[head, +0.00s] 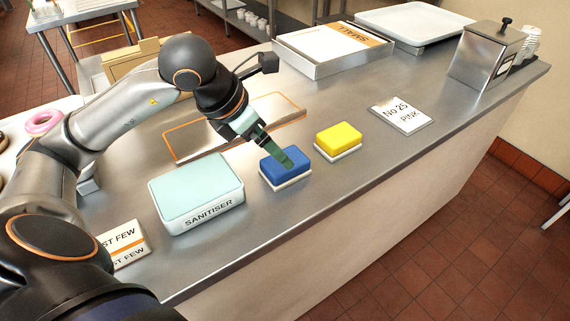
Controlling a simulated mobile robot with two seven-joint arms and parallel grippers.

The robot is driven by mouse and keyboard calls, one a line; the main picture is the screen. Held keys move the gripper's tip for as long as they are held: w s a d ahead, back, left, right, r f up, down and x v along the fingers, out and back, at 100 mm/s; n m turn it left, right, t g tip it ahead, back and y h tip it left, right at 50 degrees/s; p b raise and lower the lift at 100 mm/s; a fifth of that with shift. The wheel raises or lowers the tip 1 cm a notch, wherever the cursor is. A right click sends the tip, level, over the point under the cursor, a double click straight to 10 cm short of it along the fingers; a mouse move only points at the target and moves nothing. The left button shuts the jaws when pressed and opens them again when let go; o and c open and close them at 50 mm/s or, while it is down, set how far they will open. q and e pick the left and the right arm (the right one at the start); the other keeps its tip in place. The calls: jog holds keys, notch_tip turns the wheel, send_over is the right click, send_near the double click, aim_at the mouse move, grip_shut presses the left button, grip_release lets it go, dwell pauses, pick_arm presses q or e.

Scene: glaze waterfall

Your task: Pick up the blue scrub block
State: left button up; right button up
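The blue scrub block (275,172), with a white base layer, lies on the steel counter (355,210) in the middle of the head view. My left gripper (284,160) reaches down from the upper left, with its green fingers at the block's top. The fingers overlap the block in the picture. I cannot tell whether they touch it or how far apart they are. My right gripper is not in view.
A yellow block (338,137) lies just right of the blue one. The pale sanitiser box (197,187) stands close on its left. A sign reading "No 25 PINK" (400,115) and a metal dispenser (486,57) are farther right. The counter's front edge is near.

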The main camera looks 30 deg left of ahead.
pick_arm(q)
jog(key=x, duration=0.6)
jog(key=shift+d+f, duration=0.2)
jog(key=shift+f, duration=0.2)
jog(key=c, duration=1.2)
jog(key=shift+r, duration=0.15)
jog(key=shift+c, duration=0.2)
